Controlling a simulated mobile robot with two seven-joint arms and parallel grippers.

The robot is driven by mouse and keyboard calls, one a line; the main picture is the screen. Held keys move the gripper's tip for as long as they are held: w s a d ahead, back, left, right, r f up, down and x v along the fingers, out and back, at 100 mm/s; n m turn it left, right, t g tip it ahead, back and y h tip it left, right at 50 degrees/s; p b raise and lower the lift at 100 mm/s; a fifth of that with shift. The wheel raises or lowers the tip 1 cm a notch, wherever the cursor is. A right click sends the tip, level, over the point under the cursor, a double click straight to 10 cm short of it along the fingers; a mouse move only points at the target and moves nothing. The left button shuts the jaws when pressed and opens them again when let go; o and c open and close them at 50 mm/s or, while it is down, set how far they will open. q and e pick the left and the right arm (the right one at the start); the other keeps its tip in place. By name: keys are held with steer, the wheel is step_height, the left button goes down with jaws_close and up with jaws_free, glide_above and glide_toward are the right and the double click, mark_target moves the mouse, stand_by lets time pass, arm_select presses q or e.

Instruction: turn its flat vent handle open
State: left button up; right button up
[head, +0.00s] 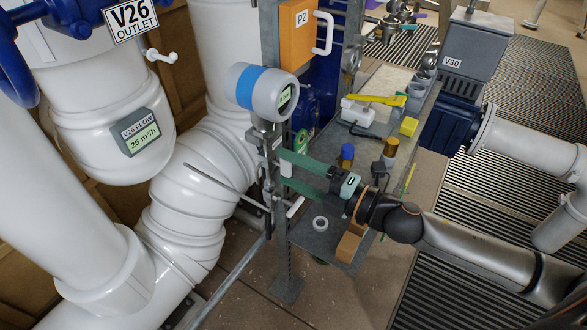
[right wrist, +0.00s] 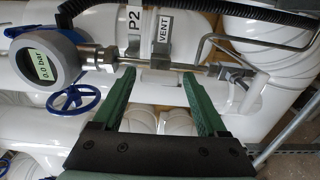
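My right gripper (head: 283,170) reaches in from the right with its green fingers spread. In the right wrist view (right wrist: 158,76) the fingers are apart with nothing clearly held between them. Beyond them, a VENT tag (right wrist: 164,28) hangs beside a P2 tag (right wrist: 133,37) on a thin metal line. The round pressure gauge (head: 264,93) is above the fingers in the head view; its display reads 0.0 bar in the right wrist view (right wrist: 42,66). A small white handle (head: 295,207) shows just below the fingers; I cannot tell whether it is the vent handle. My left gripper is not in view.
A blue handwheel (right wrist: 78,97) is left of the fingers in the wrist view. Large white pipes (head: 185,190) fill the left; an orange P2 box (head: 297,38) is above.

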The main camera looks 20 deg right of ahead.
steer(key=shift+o, duration=0.7)
steer(key=shift+s+d+f+b, duration=0.15)
steer(key=shift+s+d+b, duration=0.2)
steer(key=shift+s+d, duration=0.15)
steer(key=b+v, duration=0.1)
steer(key=v, duration=0.2)
steer(key=shift+s+d, duration=0.1)
steer(key=shift+s, duration=0.1)
glide_toward(291, 171)
steer(key=shift+b+v, duration=0.3)
steer(key=shift+v, duration=1.25)
